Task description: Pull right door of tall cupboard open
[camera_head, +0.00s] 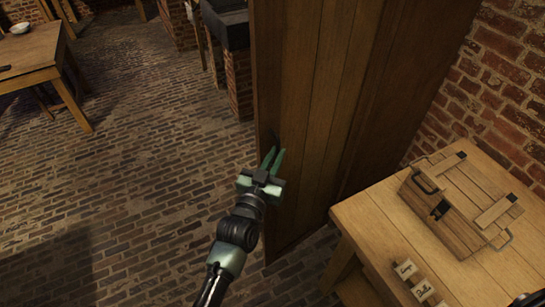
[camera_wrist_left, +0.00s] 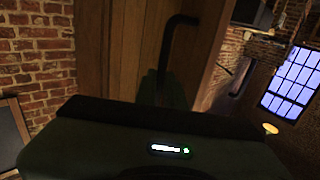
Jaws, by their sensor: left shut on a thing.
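The tall cupboard (camera_head: 325,90) is a high front of upright brown planks in the middle of the head view. The wrist view shows its planks close up (camera_wrist_left: 124,50). A dark bent bar handle (camera_wrist_left: 180,22) stands out from the wood in the wrist view; in the head view it is mostly hidden behind my fingers. My left gripper (camera_head: 272,160) is at the cupboard's left part, shut on the handle, and its fingers also show in the wrist view (camera_wrist_left: 162,88). I cannot tell how far the door stands open.
A wooden table (camera_head: 365,222) with a lidded wooden box (camera_head: 445,215) and small labelled blocks (camera_head: 413,283) stands close on the right. A brick wall (camera_head: 490,90) is behind it. Brick floor (camera_head: 130,190) is clear to the left. Another table (camera_head: 30,48) stands far left.

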